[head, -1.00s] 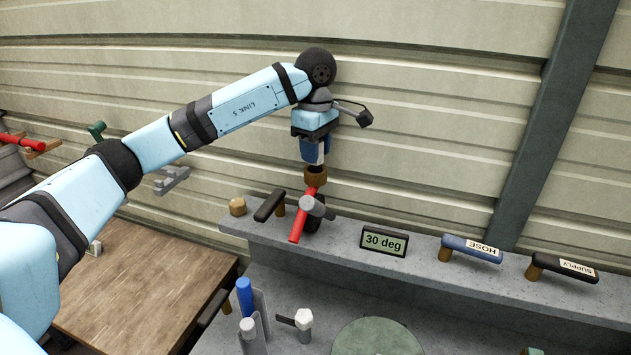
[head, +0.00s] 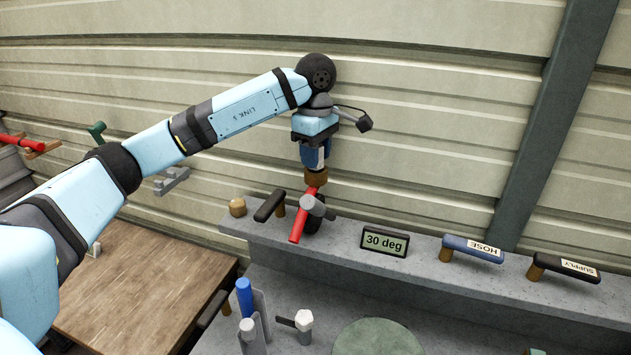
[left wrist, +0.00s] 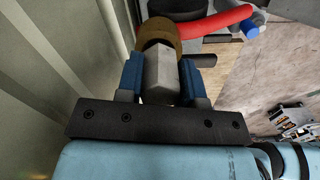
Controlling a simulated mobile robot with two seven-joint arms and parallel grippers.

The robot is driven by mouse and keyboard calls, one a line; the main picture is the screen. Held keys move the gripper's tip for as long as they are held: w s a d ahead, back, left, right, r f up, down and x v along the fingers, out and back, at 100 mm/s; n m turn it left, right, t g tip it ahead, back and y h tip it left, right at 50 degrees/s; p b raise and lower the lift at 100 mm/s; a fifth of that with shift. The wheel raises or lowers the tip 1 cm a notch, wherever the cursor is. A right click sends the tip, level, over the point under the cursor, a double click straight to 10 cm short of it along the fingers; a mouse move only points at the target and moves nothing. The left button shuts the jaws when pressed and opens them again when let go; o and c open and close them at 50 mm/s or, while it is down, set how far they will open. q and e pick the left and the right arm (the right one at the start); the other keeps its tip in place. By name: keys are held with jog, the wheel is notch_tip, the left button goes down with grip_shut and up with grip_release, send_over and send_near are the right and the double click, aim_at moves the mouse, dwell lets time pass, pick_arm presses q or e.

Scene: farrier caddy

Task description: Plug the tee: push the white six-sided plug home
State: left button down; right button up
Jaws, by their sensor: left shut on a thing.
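My left gripper (head: 315,166) points straight down over the back ledge. Its blue fingers are shut on the white six-sided plug (head: 320,156). In the left wrist view the pale plug (left wrist: 160,72) sits between the two blue fingers, its far end against a brown round collar (left wrist: 158,33). The collar also shows in the head view (head: 316,178), directly under the fingers. The tee appears to be the fitting below it, with a red arm (head: 298,228) and a grey stub (head: 312,206). How deep the plug sits in the collar is hidden.
A black-topped handle (head: 268,207) stands close left of the tee, with a brown knob (head: 237,206) beyond. A "30 deg" display (head: 384,242) and the HOSE (head: 470,248) and SUPPLY (head: 565,266) handles stand to the right. The corrugated wall is close behind.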

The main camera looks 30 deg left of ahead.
pick_arm(q)
jog(key=shift+f, duration=0.35)
pick_arm(e)
jog(key=shift+f, duration=0.15)
pick_arm(q)
jog(key=c, duration=0.7)
grip_release()
jog(key=shift+r, duration=0.15)
notch_tip(320, 180, up, 7)
jog(key=p, duration=0.4)
jog(key=shift+r, duration=0.15)
pick_arm(e)
jog(key=r, duration=0.2)
jog(key=a+r, duration=0.1)
jog(key=shift+w+r, duration=0.2)
jog(key=shift+w, duration=0.05)
pick_arm(q)
jog(key=shift+s+r, duration=0.1)
jog(key=shift+r, duration=0.2)
pick_arm(e)
jog(key=shift+w+r, duration=0.1)
jog(key=shift+r, duration=0.2)
jog(key=shift+d, duration=0.15)
pick_arm(q)
jog(key=shift+r, duration=0.1)
